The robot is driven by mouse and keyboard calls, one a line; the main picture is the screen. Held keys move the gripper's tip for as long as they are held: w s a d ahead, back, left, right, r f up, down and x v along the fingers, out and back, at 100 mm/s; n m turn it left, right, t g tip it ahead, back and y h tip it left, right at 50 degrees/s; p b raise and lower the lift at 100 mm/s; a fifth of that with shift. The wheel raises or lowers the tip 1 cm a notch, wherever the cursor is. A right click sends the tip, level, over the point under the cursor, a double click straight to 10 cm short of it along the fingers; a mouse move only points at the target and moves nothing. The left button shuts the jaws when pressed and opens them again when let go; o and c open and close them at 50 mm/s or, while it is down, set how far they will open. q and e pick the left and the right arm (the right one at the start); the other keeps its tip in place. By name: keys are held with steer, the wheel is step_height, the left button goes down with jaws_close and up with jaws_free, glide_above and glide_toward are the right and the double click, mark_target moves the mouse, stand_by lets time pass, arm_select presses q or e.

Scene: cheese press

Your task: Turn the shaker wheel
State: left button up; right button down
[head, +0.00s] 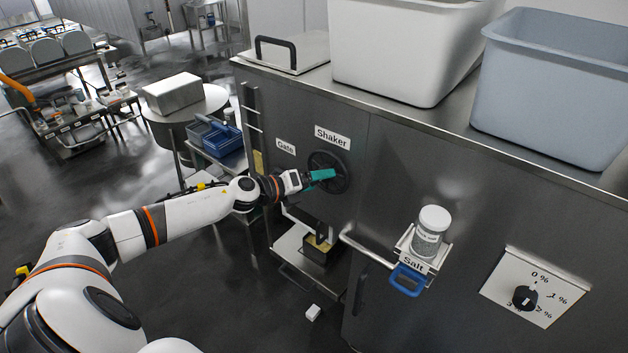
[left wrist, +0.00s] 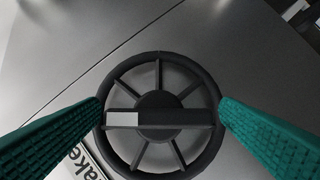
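The shaker wheel (head: 334,174) is a dark spoked handwheel on the steel cabinet front, just below the "Shaker" label (head: 332,137). In the left wrist view the wheel (left wrist: 160,86) faces me, with a dark crossbar that has a light grey patch at its left end. My left gripper (head: 324,175) is at the wheel in the head view and hides part of it. In the left wrist view its teal fingers (left wrist: 161,104) are spread apart, one on each side of the wheel; I cannot tell whether they touch the rim. My right gripper is not in view.
Right of the wheel are a salt shaker (head: 431,232) in a holder with a blue handle (head: 408,280) and a percent dial (head: 525,298). A white tub (head: 400,50) and a blue-grey tub (head: 545,90) stand on top. A rail (head: 385,252) juts out below.

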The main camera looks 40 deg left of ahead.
arm_select(q)
steer(key=b+v, duration=0.3)
steer(key=v, duration=0.9)
stand_by(0.5)
steer(key=shift+a, duration=0.15)
stand_by(0.3)
